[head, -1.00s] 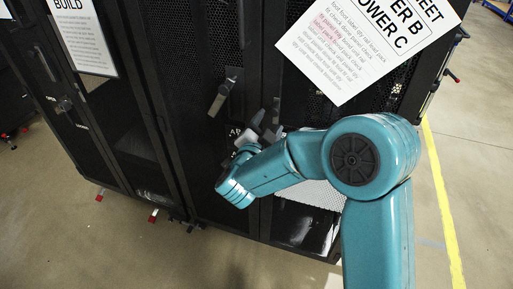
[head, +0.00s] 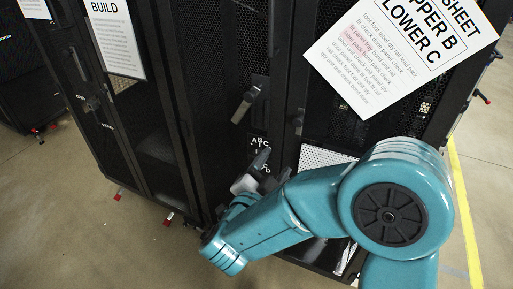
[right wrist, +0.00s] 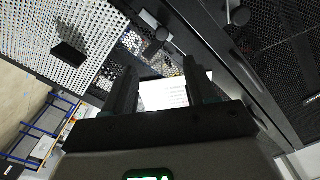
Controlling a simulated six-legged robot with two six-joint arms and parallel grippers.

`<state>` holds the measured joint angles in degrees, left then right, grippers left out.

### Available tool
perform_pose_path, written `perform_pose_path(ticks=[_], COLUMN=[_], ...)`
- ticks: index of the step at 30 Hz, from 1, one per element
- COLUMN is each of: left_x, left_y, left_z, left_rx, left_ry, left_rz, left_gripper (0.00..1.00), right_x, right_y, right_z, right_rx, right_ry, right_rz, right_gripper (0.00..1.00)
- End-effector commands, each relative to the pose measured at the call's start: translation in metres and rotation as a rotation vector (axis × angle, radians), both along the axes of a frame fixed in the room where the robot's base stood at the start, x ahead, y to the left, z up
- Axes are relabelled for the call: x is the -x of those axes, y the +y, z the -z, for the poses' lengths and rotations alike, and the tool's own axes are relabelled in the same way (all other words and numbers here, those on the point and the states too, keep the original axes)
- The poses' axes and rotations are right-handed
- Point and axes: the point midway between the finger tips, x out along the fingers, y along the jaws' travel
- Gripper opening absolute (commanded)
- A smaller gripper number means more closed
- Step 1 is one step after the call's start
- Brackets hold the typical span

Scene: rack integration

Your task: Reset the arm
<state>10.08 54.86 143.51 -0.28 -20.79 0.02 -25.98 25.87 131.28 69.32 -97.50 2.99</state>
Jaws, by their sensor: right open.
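My right arm, teal, reaches in from the lower right of the head view. Its grey gripper (head: 262,170) is in front of the black rack, near the white lettering on the door. In the right wrist view the two dark fingers of the right gripper (right wrist: 163,92) stand apart with nothing between them. A white sheet (right wrist: 165,94) shows beyond the gap. My left gripper is not in view.
Black rack cabinets (head: 215,60) with door handles (head: 246,103) stand in front of me. A large printed sheet (head: 400,50) and a "BUILD" sheet (head: 115,38) hang on them. A white perforated panel (head: 322,158) is behind my arm. Concrete floor with a yellow line (head: 462,205) is clear at right.

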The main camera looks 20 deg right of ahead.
Motion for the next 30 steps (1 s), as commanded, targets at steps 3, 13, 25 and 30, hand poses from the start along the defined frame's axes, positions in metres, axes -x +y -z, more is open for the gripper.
perform_pose_path(ticks=[3, 13, 25, 30], left_x=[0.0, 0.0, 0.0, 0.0], left_y=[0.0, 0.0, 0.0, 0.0], left_z=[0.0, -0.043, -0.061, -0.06], left_rx=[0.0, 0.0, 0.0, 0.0], left_ry=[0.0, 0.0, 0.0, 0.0], left_rz=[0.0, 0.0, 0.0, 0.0], left_gripper=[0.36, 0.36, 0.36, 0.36], right_x=[0.0, -0.003, 0.124, 0.174], right_y=[0.0, -0.076, 0.074, 0.108], right_z=[0.0, 0.115, 0.332, 0.332], right_rx=[0.0, 0.035, -0.436, -0.488], right_ry=[0.0, 0.386, 1.199, 1.375], right_rz=[0.0, -0.006, -1.035, -1.299], right_gripper=[0.57, 0.57, 0.57, 0.57])
